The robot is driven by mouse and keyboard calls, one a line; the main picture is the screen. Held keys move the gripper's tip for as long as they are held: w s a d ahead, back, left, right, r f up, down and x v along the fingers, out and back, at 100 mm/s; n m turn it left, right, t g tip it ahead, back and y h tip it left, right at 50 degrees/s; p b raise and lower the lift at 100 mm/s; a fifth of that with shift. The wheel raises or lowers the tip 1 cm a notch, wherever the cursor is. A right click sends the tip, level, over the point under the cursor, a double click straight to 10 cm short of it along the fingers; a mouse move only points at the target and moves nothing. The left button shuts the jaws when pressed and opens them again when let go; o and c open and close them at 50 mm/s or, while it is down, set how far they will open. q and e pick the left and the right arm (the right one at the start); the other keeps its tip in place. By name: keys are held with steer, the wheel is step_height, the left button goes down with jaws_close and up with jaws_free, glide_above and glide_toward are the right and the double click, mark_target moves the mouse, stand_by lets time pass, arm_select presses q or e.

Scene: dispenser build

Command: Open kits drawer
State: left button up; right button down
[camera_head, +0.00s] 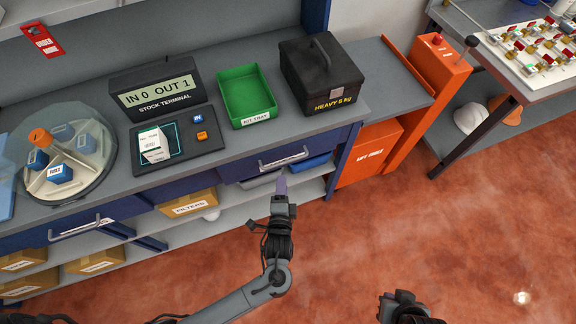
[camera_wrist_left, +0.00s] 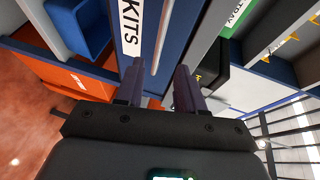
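The kits drawer (camera_head: 247,168) is a dark blue front under the worktop and looks closed. Its pale bar handle (camera_head: 285,162) runs along the front. In the left wrist view the white KITS label (camera_wrist_left: 130,28) and the handle (camera_wrist_left: 163,38) are close. My left gripper (camera_head: 281,185) is just in front of the drawer, below the handle in the head view. In the left wrist view its two dark fingers (camera_wrist_left: 159,78) are apart, with the handle lined up between them; contact is not visible. My right gripper (camera_head: 402,300) is low in the head view; its fingers are unclear.
A green kit tray (camera_head: 248,97) and a black heavy box (camera_head: 322,78) stand on the worktop above. Blue and grey bins (camera_head: 310,164) and a filters carton (camera_head: 190,205) sit on the shelf below. An orange cabinet (camera_head: 368,155) stands right. The floor in front is clear.

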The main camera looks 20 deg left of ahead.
arm_select(q)
steer(key=b+x, duration=0.1)
steer(key=x, duration=0.7)
steer(key=shift+w+b, duration=0.4)
jaws_close()
